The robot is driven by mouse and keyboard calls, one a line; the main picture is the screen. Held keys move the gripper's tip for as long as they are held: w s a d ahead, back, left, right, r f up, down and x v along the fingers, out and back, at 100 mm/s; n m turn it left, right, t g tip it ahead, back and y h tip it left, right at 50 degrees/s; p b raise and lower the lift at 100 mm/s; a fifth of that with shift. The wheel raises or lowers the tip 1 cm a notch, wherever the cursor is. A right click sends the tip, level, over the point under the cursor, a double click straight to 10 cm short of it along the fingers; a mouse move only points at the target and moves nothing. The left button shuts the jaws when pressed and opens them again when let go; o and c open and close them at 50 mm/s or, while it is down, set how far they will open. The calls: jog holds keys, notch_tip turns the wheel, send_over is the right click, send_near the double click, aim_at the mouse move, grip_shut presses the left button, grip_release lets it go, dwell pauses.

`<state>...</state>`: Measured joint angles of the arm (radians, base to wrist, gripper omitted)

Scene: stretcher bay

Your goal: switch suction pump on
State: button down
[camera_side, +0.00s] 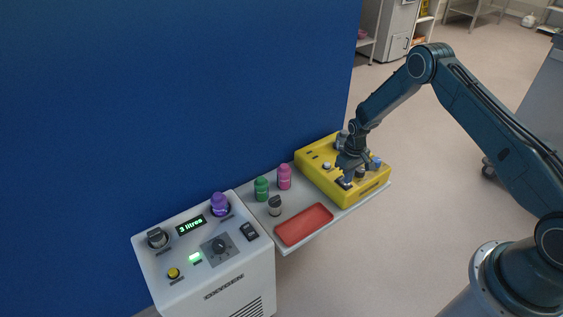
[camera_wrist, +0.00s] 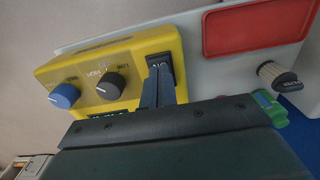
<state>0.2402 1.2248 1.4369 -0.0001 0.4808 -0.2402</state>
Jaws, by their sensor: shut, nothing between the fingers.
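The yellow unit, which looks like the suction pump (camera_side: 355,192), sits on the right part of a grey shelf. In the wrist view the yellow unit (camera_wrist: 95,62) shows a black rocker switch (camera_wrist: 159,59), a black knob (camera_wrist: 110,87) and a blue knob (camera_wrist: 65,96). My gripper (camera_side: 346,179) is shut and empty, pointing down at the front left corner of the unit. In the wrist view my gripper's tips (camera_wrist: 164,74) are right at the rocker switch and partly cover it. I cannot tell whether they touch it, or which way the rocker is tipped.
A white machine (camera_side: 212,278) reading "3 litres" stands at left. A blue wall (camera_side: 160,90) rises behind. Floor at right is open.

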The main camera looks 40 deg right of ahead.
notch_tip(320, 180, up, 6)
dwell(1.0)
jog(key=shift+r, duration=0.15)
jog(key=s+a+r+t, duration=0.1)
jog(key=s+a+r, duration=0.15)
jog(key=r, duration=0.75)
jog(key=s+a+r+t, duration=0.1)
jog(key=s+a+r, duration=0.15)
jog(key=r, duration=0.75)
jog(key=s+a+r+t, duration=0.15)
jog(key=s+r, duration=0.25)
jog(key=r, duration=0.6)
jog(key=s+a+r, duration=0.2)
jog(key=s+r, duration=0.1)
jog(key=s, duration=0.5)
jog(key=s+a+r+t, duration=0.1)
jog(key=s+a+r, duration=0.1)
jog(key=s, duration=0.6)
jog(key=s+a+r+t, duration=0.1)
jog(key=s+r, duration=0.3)
jog(key=s, duration=0.4)
jog(key=shift+a, duration=0.5)
